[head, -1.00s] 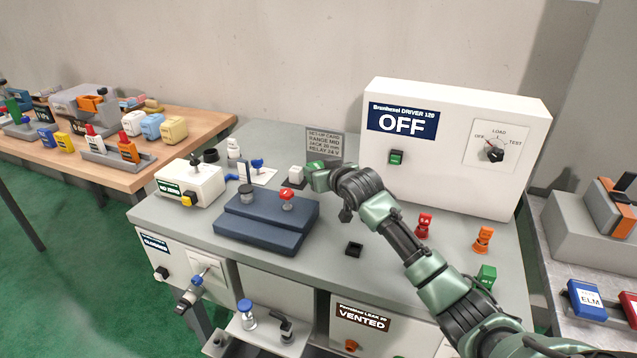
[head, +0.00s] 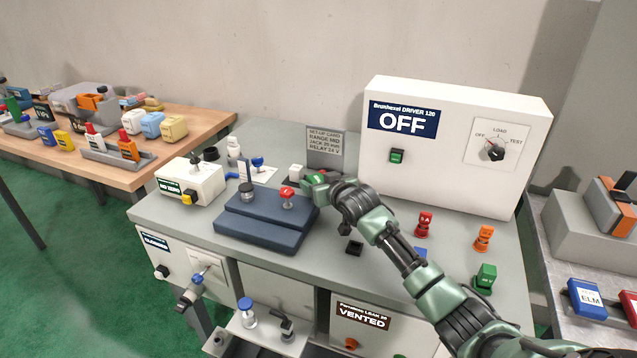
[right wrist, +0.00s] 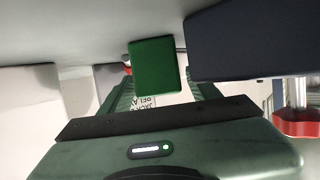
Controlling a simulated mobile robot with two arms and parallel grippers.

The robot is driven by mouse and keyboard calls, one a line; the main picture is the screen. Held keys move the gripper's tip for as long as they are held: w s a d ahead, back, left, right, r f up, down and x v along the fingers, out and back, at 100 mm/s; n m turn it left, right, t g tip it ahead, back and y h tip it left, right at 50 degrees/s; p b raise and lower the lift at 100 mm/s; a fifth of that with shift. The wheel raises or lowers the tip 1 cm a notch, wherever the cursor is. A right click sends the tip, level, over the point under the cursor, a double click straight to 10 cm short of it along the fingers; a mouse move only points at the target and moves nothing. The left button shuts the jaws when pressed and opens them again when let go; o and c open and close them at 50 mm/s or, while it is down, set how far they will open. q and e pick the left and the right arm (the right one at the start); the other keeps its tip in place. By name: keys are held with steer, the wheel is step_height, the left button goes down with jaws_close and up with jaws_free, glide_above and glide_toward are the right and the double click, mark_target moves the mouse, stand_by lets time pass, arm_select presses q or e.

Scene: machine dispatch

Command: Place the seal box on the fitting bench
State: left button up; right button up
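I see no readable seal-box label; a small green box is the likely one. It shows between the fingertips in the right wrist view (right wrist: 155,66) and at the arm's end in the head view (head: 315,181). My right gripper (right wrist: 163,92) appears closed around it, low over the grey bench (head: 335,268), just right of the dark blue stepped block (head: 262,235) and in front of the set-up card (head: 325,145). Whether the box touches the bench is unclear. My left gripper is out of view.
A white driver unit (head: 455,150) marked OFF stands behind my right arm. A small white cube (head: 297,171) is left of the gripper. Red (head: 423,224), orange (head: 483,238) and green (head: 485,279) pieces stand at right. A wooden table (head: 125,178) with several bottles is far left.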

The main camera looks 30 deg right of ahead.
steer(key=shift+r, duration=0.2)
steer(key=v, duration=1.2)
